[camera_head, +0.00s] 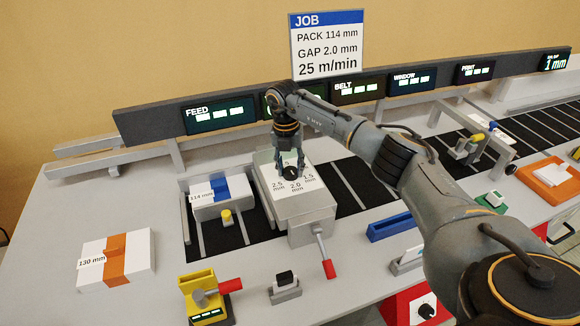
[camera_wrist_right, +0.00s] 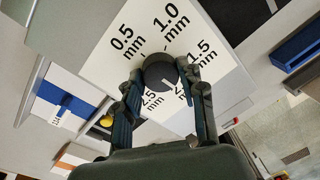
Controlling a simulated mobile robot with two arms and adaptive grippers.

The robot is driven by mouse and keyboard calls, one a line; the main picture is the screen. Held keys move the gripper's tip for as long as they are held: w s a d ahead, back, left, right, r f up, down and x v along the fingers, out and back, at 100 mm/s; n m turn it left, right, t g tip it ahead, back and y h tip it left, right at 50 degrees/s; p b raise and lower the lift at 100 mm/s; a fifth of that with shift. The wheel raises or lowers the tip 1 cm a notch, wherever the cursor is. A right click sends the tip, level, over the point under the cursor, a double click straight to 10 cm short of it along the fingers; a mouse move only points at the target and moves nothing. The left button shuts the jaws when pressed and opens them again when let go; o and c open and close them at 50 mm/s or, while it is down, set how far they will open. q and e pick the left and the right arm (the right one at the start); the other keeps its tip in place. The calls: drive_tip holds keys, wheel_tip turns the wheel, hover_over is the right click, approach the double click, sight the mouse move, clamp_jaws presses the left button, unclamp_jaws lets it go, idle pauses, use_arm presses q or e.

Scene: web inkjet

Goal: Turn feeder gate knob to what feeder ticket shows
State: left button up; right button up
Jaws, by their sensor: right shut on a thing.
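The black gate knob (camera_head: 291,172) sits on the white dial plate (camera_head: 262,178) of the feeder gate. In the right wrist view the knob (camera_wrist_right: 158,70) has marks from 0.5 to 2.5 mm around it. Its short white line seems to point down-right, toward the partly hidden 2.0 mark; the exact setting is hard to tell. The job ticket (camera_head: 327,45) reads pack 114 mm, gap 2.0 mm, 25 m/min. My right gripper (camera_head: 290,171) points down, shut on the knob with a finger on either side. My left gripper is not in view.
A white pack with a blue band (camera_head: 207,193), labelled 114 mm, lies left of the gate. A 130 mm pack with an orange band (camera_head: 139,258) is further left. A red-handled lever (camera_head: 327,267) sticks out in front of the gate. Dark display rail (camera_head: 160,120) runs behind.

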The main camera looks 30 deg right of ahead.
sight(288, 169)
drive_tip(key=shift+f+m, duration=0.1)
drive_tip(key=shift+m, duration=0.3)
drive_tip(key=o, duration=1.2)
drive_tip(key=r, duration=1.2)
drive_tip(key=shift+w+a, duration=0.25)
drive_tip(key=shift+w, duration=0.1)
